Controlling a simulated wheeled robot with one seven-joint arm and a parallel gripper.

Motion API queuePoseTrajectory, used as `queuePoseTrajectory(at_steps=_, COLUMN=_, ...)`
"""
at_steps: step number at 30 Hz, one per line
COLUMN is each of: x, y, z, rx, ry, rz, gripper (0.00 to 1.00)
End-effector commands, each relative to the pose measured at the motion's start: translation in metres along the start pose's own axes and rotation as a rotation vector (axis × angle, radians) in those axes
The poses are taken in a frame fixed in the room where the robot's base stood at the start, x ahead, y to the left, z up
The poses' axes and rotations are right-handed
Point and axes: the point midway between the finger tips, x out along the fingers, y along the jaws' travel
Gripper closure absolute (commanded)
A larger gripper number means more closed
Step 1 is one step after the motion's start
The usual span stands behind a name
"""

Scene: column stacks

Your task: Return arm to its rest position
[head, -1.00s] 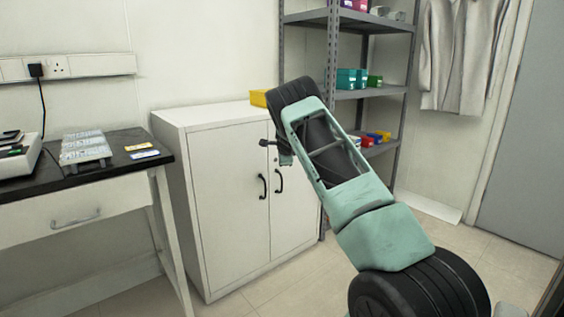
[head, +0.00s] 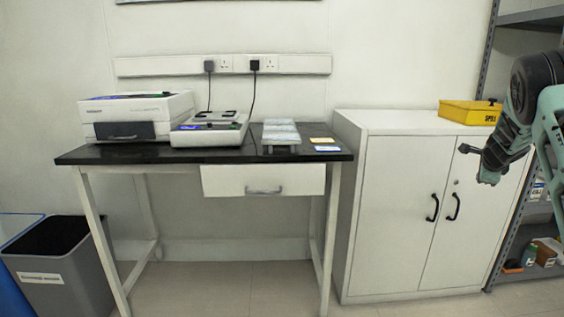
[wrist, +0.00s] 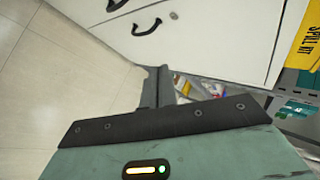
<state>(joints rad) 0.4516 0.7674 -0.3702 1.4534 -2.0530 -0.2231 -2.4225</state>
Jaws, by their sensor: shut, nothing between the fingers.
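My gripper (head: 486,176) shows at the right of the head view, in front of the white cabinet's right door, pointing down and left. It is shut and holds nothing. My green and black arm comes in from the right edge, partly out of the picture. In the wrist view the shut fingers (wrist: 156,88) stand out past the dark edge of my wrist, with the cabinet and floor beyond.
The white cabinet (head: 393,210) bears a yellow spill kit box (head: 470,112). A grey shelf rack (head: 525,17) stands behind my arm. A dark-topped bench (head: 345,155) with instruments and a grey bin (head: 55,285) are on the left. The floor ahead is clear.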

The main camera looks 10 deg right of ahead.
Motion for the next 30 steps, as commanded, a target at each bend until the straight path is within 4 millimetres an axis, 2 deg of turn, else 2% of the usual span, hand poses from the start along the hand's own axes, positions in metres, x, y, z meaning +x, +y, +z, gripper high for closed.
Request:
queuePoseTrajectory(at_steps=4, x=-0.024, y=0.005, z=0.067, rx=0.300, ry=-0.076, rz=-0.018, gripper=1.00)
queuePoseTrajectory(at_steps=8, x=-0.065, y=0.027, z=0.147, rx=0.753, ry=-0.151, rz=0.017, gripper=1.00)
queuePoseTrajectory(at_steps=9, x=-0.080, y=0.037, z=0.171, rx=0.897, ry=-0.165, rz=0.041, gripper=1.00)
queuePoseTrajectory(at_steps=12, x=-0.121, y=0.070, z=0.223, rx=1.243, ry=-0.171, rz=0.125, gripper=1.00)
queuePoseTrajectory(at_steps=16, x=-0.178, y=0.126, z=0.275, rx=1.653, ry=-0.105, rz=0.255, gripper=1.00)
queuePoseTrajectory(at_steps=19, x=-0.224, y=0.175, z=0.302, rx=1.931, ry=0.004, rz=0.348, gripper=1.00)
queuePoseTrajectory(at_steps=23, x=-0.286, y=0.244, z=0.322, rx=2.240, ry=0.211, rz=0.435, gripper=1.00)
queuePoseTrajectory(at_steps=26, x=-0.335, y=0.299, z=0.324, rx=2.441, ry=0.412, rz=0.457, gripper=1.00)
queuePoseTrajectory(at_steps=30, x=-0.400, y=0.372, z=0.308, rx=2.667, ry=0.722, rz=0.402, gripper=1.00)
